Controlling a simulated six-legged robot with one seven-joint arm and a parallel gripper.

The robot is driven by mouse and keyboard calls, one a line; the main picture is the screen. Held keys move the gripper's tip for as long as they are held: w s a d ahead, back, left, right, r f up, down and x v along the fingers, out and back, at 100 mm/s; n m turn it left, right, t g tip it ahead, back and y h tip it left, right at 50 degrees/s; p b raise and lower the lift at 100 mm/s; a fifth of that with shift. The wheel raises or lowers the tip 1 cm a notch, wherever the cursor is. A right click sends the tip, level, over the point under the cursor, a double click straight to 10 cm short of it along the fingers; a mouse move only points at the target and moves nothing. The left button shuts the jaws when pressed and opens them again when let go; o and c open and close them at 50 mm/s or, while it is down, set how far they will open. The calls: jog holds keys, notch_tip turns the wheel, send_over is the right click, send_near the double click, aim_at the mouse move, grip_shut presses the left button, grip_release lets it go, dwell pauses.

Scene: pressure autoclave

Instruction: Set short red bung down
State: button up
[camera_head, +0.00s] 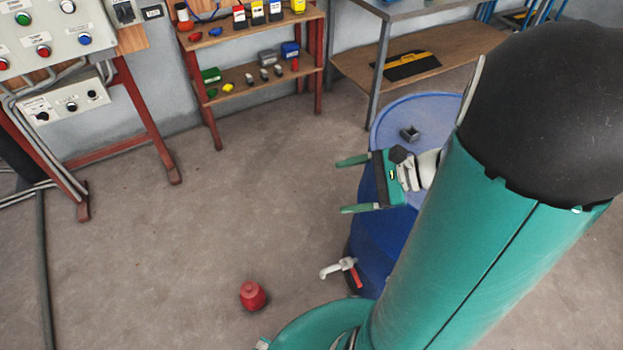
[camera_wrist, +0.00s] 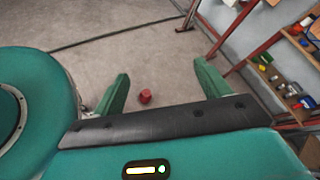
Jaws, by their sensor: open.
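The short red bung (camera_head: 252,295) stands on the concrete floor, left of the blue drum, with a narrower knob on top. In the wrist view it shows as a small red shape (camera_wrist: 145,96) on the floor, seen between my fingers and well beyond them. My gripper (camera_head: 348,185) is open and empty, beside the drum's top and well above the floor. Its two green fingers are wide apart, and they also frame the wrist view (camera_wrist: 160,80). The bung is apart from my gripper.
A blue drum (camera_head: 400,120) with a tap (camera_head: 340,268) stands right of the bung, and a small grey block (camera_head: 409,133) sits on its lid. Shelves with bottles (camera_head: 255,75) and a control panel (camera_head: 55,40) stand at the back. The floor on the left is mostly clear.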

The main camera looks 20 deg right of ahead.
jog(key=s+a+r+n+g+h, duration=0.3)
jog(key=a+n+g+h, duration=0.2)
jog(key=a+n, duration=0.4)
notch_tip(320, 180, up, 8)
jog(key=a+n+t+h, duration=0.2)
jog(key=n+h, duration=0.3)
jog(key=n, duration=0.5)
jog(key=shift+s+t+h, duration=0.4)
jog(key=shift+t, duration=0.5)
